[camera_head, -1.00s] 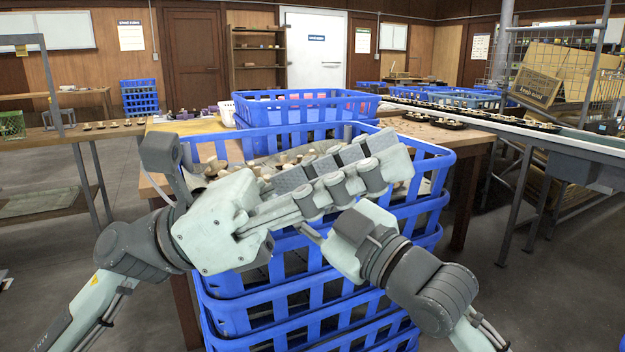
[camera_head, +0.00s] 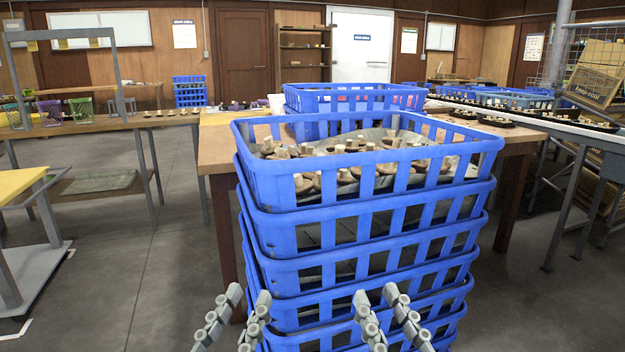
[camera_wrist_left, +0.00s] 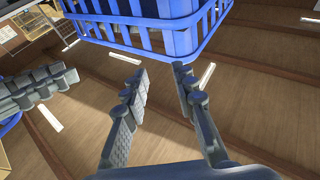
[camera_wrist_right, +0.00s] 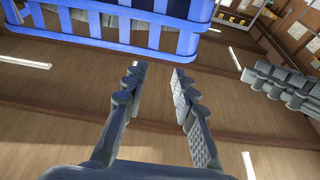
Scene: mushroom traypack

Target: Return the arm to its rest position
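My left gripper (camera_head: 233,318) shows at the bottom of the head view, left of centre, with its two fingers apart. My right gripper (camera_head: 387,318) is at the bottom to its right, also with fingers apart. In the left wrist view the left gripper (camera_wrist_left: 160,95) has nothing between its fingers. In the right wrist view the right gripper (camera_wrist_right: 158,88) is empty too. Both grippers are low in front of the stack of blue crates (camera_head: 375,216). The top crate holds many brown mushrooms (camera_head: 345,175) on a grey liner.
A wooden table (camera_head: 215,150) stands behind the stack, with another blue crate (camera_head: 355,90) on it. A conveyor (camera_head: 560,125) with small trays runs at the right. A bench (camera_head: 100,124) with baskets is at the left. The floor (camera_head: 140,235) left of the stack is clear.

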